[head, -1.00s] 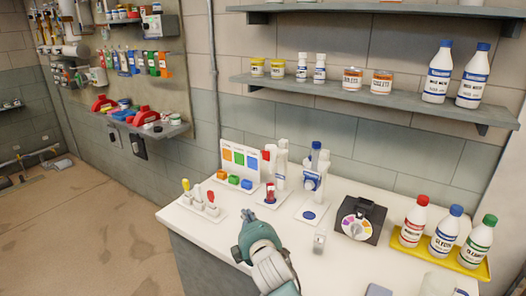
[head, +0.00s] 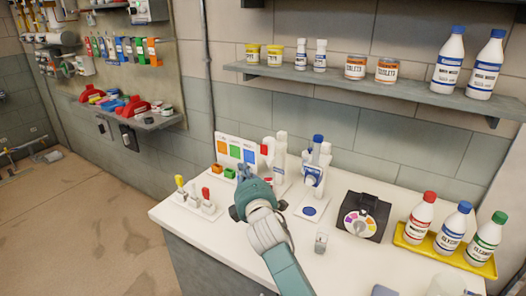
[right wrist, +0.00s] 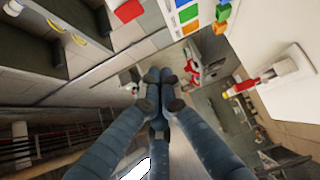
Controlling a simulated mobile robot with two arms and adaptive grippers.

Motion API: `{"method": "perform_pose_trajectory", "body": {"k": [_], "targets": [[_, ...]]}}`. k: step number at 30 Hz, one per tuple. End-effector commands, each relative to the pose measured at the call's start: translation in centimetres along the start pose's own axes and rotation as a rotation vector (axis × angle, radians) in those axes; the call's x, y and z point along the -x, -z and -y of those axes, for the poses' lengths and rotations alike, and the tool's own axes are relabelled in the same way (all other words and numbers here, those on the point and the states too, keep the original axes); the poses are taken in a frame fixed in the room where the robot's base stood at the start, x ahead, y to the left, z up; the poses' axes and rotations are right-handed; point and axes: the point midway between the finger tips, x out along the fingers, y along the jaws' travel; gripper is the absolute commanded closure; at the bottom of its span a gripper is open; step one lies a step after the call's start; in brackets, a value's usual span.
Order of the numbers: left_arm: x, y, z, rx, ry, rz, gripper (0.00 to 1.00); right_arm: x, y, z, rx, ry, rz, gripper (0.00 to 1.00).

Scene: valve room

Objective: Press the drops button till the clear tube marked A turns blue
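My right gripper (head: 243,190) is over the bench, in front of the colour card; its fingertips look together and empty in the right wrist view (right wrist: 160,75). A white dispenser with a red part (head: 279,155) stands just behind it; the gripper mostly hides its base and the red-filled tube there. A second white dispenser with a blue part (head: 313,175) stands to the right, with a blue disc (head: 310,211) on its plate. I cannot make out a mark A or tell which part is the drops button. My left gripper is not in view.
A colour card (head: 236,152) has small coloured blocks before it. A rack with yellow, white and red tops (head: 197,205) is at left. A black dial device (head: 361,217) and a yellow tray (head: 480,266) of bottles are at right.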

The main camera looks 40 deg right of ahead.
Motion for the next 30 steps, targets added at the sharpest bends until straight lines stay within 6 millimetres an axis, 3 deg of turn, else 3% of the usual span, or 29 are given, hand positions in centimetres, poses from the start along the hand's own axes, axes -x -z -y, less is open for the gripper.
{"method": "perform_pose_trajectory", "body": {"k": [15,30], "targets": [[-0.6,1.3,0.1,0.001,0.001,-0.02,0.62,-4.7,-5.0,-0.1,0.004,-0.001,0.002,1.0],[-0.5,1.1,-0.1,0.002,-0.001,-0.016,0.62,-5.5,-5.8,-0.1,0.0,-0.001,0.001,1.0]]}}
